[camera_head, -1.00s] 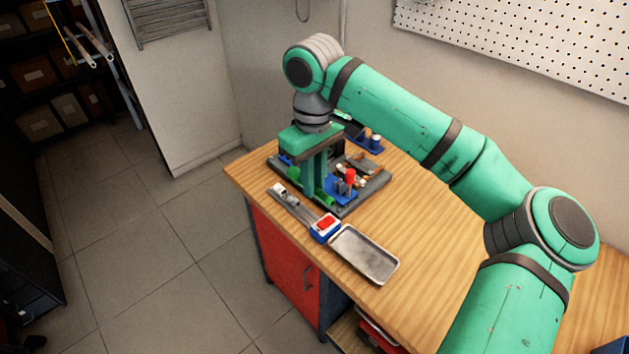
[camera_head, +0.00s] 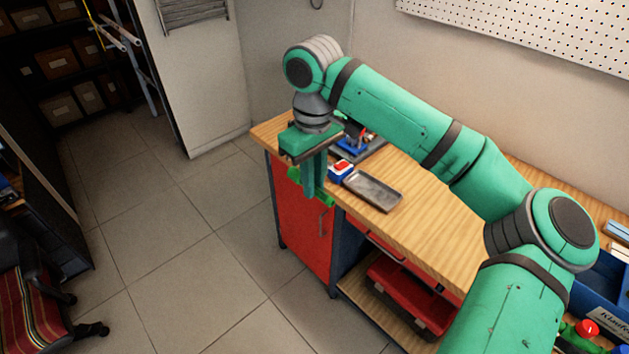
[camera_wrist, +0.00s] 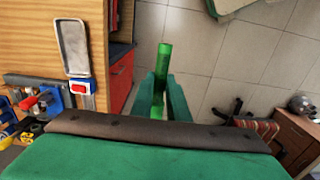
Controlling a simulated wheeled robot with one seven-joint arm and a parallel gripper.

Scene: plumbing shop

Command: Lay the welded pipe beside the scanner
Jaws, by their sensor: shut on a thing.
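My gripper (camera_head: 313,190) is shut on a green pipe, taken to be the welded pipe (camera_head: 326,200). Its two ends stick out on either side of the fingers. In the wrist view, the pipe (camera_wrist: 163,62) projects beyond the fingers of my gripper (camera_wrist: 164,100), over the grey floor. The gripper hangs off the left front edge of the wooden bench, in front of the red cabinet door. I cannot make out a scanner in any view.
The wooden bench (camera_head: 430,212) carries a grey metal tray (camera_head: 374,191) and a blue-white box with a red button (camera_head: 341,170). A striped chair (camera_head: 38,308) stands at the lower left. A blue bin (camera_head: 598,292) is at the right. The middle floor is clear.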

